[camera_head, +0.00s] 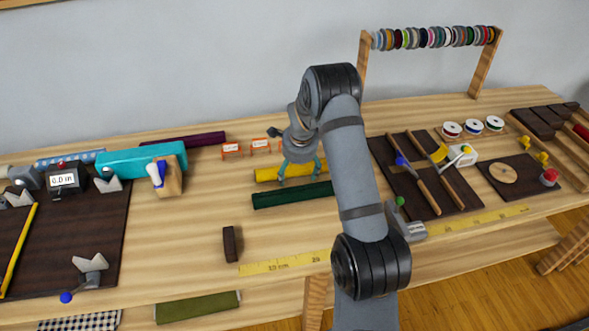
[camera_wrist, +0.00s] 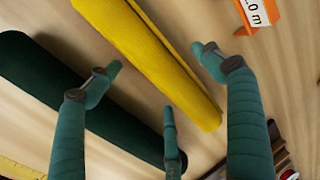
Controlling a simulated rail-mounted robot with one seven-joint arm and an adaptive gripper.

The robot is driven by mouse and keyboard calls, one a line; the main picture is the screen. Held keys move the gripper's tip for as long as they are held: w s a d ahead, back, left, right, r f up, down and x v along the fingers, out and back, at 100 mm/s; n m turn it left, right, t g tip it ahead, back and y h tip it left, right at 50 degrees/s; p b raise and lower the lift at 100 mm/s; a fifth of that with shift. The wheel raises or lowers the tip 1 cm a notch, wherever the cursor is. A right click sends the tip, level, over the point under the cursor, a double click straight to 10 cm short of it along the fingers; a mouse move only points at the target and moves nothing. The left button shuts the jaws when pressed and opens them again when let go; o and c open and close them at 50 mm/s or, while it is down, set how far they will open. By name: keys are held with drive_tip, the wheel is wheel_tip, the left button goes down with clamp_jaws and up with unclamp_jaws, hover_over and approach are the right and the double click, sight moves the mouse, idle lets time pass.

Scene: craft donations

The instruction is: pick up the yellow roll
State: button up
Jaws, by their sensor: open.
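The yellow roll (camera_head: 268,174) lies on the wooden bench, left of my arm in the head view. In the wrist view the yellow roll (camera_wrist: 150,55) runs diagonally from upper left to lower right. My gripper (camera_head: 300,175) is above the roll with its fingers open and pointing down. In the wrist view the teal fingers of my gripper (camera_wrist: 160,70) are spread, with the roll between the left and right ones, and nothing is held. My gripper hides part of the roll in the head view. Whether any finger touches it I cannot tell.
A dark green roll (camera_head: 285,195) lies close in front of the yellow one. Small orange stands (camera_head: 232,150) are behind it. A teal roll (camera_head: 135,160) and a purple roll (camera_head: 190,140) lie to the left.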

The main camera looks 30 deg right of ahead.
drive_tip(key=shift+c, duration=0.5)
drive_tip(key=c, duration=1.1)
drive_tip(key=shift+c, duration=0.7)
drive_tip(key=shift+r, duration=0.1)
